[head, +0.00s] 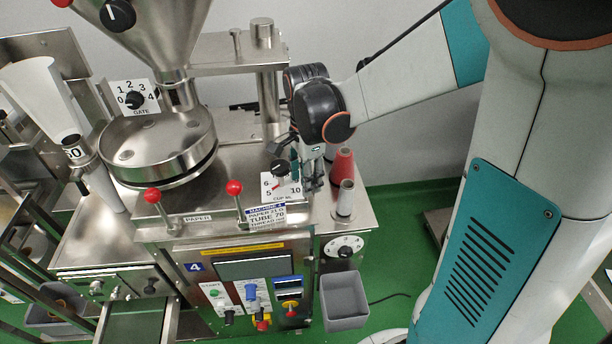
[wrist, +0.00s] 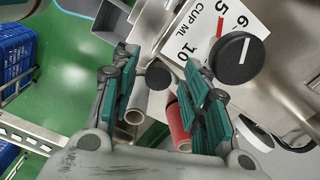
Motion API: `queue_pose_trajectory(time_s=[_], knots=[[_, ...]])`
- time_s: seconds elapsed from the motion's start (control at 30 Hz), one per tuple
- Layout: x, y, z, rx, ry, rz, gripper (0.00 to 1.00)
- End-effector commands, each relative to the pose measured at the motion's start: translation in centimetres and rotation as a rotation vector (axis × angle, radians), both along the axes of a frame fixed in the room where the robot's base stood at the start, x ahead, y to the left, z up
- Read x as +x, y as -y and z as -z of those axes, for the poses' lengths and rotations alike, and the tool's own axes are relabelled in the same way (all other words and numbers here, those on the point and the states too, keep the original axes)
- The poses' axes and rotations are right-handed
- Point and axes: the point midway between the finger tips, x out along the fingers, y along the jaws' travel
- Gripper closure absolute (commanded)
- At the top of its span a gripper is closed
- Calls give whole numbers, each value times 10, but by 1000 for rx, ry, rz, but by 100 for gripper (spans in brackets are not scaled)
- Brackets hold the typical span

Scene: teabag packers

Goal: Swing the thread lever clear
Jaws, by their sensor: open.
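My gripper (head: 312,180) is open at the right end of the machine top, beside the cup dial (head: 279,168) and the thread spools. In the wrist view my gripper (wrist: 161,62) has its teal pads apart, with a dark round knob (wrist: 158,77) showing between them. Whether this knob belongs to the thread lever I cannot tell, and no contact is clear. A red spool (head: 342,166) and a pale spool (head: 345,199) stand right of my gripper. Two red-knobbed levers (head: 152,196) (head: 234,188) stand farther left; a paper label (head: 198,218) lies between them.
The steel hopper (head: 155,30) and round drum (head: 160,145) stand to the left. A steel post (head: 267,95) rises behind. A grey bin (head: 344,303) sits below the machine's right side. Green floor is open to the right. A blue crate (wrist: 14,60) shows in the wrist view.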

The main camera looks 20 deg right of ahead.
Motion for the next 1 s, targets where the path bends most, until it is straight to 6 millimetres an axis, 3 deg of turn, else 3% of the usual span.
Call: queue_pose_trajectory(time_s=[0.27,0.7,1.0], knots=[[0,0,-13,0,0,0,58],[-2,0,-93,0,0,0,58],[-2,0,-119,0,0,-1,58]])
